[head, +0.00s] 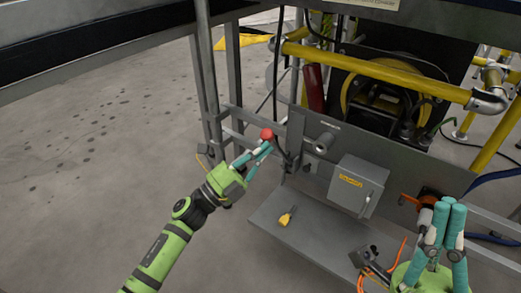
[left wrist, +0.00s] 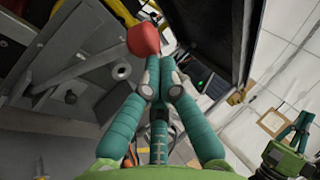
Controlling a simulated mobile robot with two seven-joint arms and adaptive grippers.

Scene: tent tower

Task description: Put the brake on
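A red ball knob (head: 267,134) stands beside the grey frame in the head view; I cannot tell for certain that it is the brake handle. My left gripper (head: 257,154) is right at its lower side, with teal fingers drawn in toward each other. In the left wrist view the red knob (left wrist: 143,39) shows just beyond the fingertips (left wrist: 160,70). The fingers hide what is under the knob, so I cannot tell whether they hold it. My right gripper (head: 445,207) points up at the lower right, empty, its fingers close together.
A grey box with a yellow label (head: 358,185) is mounted right of the knob. A yellow object (head: 287,217) lies on the grey platform (head: 310,240) below. Yellow pipes (head: 380,70) and a hose reel (head: 385,100) stand behind. Open floor (head: 90,150) is at the left.

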